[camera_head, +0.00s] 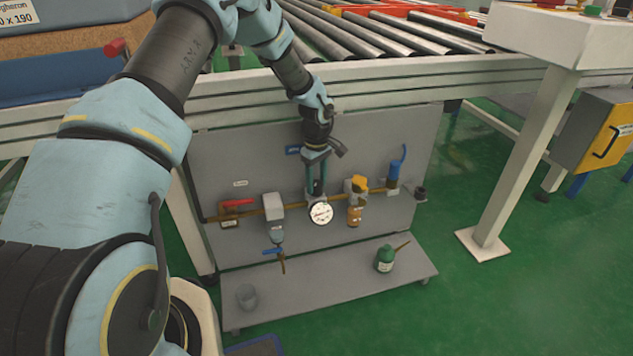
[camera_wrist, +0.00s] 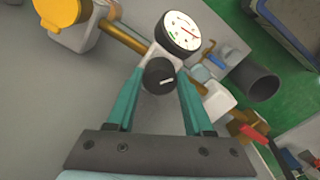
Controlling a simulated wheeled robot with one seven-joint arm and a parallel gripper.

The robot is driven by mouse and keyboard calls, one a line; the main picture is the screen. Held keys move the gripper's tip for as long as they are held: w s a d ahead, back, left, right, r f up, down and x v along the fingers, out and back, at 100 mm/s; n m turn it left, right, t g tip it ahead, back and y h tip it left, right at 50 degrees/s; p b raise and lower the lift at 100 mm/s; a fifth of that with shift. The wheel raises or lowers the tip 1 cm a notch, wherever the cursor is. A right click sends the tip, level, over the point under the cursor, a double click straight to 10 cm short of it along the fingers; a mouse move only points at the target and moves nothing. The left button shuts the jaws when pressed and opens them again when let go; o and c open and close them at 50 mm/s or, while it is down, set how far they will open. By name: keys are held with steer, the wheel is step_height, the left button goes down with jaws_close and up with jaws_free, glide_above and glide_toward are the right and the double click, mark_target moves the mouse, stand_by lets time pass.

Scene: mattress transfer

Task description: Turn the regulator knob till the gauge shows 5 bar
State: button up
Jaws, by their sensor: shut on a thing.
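The regulator knob (camera_wrist: 160,76) is a dark round knob with a white mark on its face. In the wrist view it sits between the two teal fingertips of my gripper (camera_wrist: 156,80), which is shut on it. The round white gauge (camera_wrist: 182,32) is just beyond the knob, with a red needle; its reading is too small to tell. In the head view the gauge (camera_head: 320,212) faces forward below my gripper (camera_head: 316,192), and the fingers hide the knob.
A brass pipe (camera_head: 245,212) crosses the grey panel (camera_head: 385,140).

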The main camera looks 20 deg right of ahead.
jaws_close()
steer(key=shift+m, duration=0.3)
steer(key=m+p, duration=0.2)
steer(key=m, duration=0.1)
steer(key=shift+r, duration=0.15)
steer(key=m+p, duration=0.2)
steer(key=m, duration=0.3)
steer(key=m+p, duration=0.1)
steer(key=m, duration=0.3)
steer(key=shift+a, duration=0.1)
steer(key=shift+m+p, duration=0.5)
steer(key=shift+m, duration=1.5)
steer(key=shift+w, duration=0.1)
